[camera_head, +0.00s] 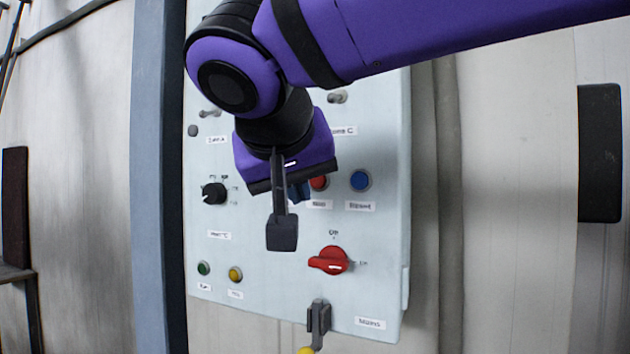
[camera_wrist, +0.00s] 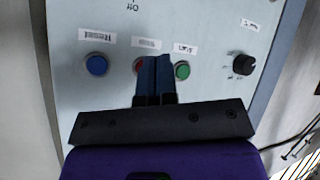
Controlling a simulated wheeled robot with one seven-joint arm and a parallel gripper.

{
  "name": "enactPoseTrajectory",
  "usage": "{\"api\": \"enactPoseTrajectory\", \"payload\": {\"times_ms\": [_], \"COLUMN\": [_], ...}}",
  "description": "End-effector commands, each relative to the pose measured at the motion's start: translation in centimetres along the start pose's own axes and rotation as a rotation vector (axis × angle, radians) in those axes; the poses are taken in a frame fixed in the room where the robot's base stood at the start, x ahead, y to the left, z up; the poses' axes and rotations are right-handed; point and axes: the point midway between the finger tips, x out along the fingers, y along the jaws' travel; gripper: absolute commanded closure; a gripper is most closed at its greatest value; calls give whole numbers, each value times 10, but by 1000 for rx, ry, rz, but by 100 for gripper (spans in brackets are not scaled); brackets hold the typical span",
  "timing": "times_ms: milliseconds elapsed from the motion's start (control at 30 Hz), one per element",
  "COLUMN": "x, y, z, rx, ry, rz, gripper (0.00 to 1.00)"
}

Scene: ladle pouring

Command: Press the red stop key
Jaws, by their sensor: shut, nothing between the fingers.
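The red key (camera_head: 319,183) is a small round button on the pale control panel (camera_head: 385,230), left of a blue button. It also shows in the wrist view (camera_wrist: 138,66), where my fingers cover much of it. Its label there is too blurred to read. My gripper (camera_head: 299,191) is shut and empty, with its blue fingers pointing at the panel. In the wrist view the fingertips (camera_wrist: 156,60) lie between the red key and the green button, overlapping the red key's edge. I cannot tell whether they touch the panel.
The blue button (camera_head: 360,180) is right of the red key. A green button (camera_wrist: 182,70) flanks my fingers in the wrist view. A red rotary switch (camera_head: 329,261), a black knob (camera_head: 214,194), and small green (camera_head: 203,268) and yellow (camera_head: 235,274) buttons are also on the panel.

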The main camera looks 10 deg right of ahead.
Motion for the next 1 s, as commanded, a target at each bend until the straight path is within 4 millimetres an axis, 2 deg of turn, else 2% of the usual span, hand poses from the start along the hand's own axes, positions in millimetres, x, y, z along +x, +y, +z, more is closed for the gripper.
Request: {"api": "enactPoseTrajectory", "payload": {"times_ms": [300, 1000], "x": [-17, -18], "y": [-9, -10], "z": [9, 9], "rx": [-1, -1], "ry": [0, 0], "rz": [0, 0], "gripper": [100, 100]}}
